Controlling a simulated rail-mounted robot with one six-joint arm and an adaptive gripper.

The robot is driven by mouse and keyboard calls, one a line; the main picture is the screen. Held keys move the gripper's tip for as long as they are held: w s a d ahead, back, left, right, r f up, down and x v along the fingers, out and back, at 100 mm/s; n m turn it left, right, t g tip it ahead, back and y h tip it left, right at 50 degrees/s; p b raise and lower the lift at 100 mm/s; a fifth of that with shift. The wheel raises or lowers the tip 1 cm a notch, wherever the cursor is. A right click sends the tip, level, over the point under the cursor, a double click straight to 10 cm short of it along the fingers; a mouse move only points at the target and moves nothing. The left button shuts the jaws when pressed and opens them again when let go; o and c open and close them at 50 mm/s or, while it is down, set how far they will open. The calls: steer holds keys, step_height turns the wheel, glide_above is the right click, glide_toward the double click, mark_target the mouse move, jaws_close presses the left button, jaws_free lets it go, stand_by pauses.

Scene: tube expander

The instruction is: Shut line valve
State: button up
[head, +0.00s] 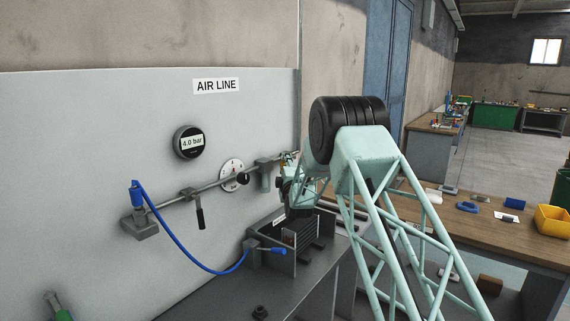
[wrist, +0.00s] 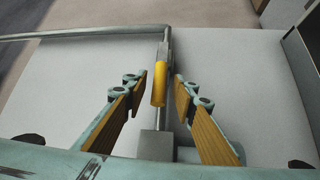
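My gripper (wrist: 161,80) is open in the wrist view, with tan pads on both fingers. A yellow valve handle (wrist: 159,86) lies between the fingers in the picture, lengthwise along a grey pipe, with a gap on each side. I see no contact; its depth relative to the fingertips is unclear. In the head view my gripper (head: 290,190) is near the right end of the wall pipe (head: 217,184), partly hidden by my wrist. A lever with a black grip (head: 200,217) hangs down from the pipe. No label marks which is the line valve.
The white AIR LINE panel (head: 90,130) carries a gauge (head: 189,142) reading 4.0 bar and a round dial (head: 231,175). A blue hose (head: 185,250) loops down to a grey box unit beneath my gripper. A wooden bench (head: 480,222) with a yellow bin (head: 553,220) stands right.

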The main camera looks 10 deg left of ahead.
steer(key=shift+w, duration=0.1)
steer(key=shift+c, duration=0.5)
jaws_close()
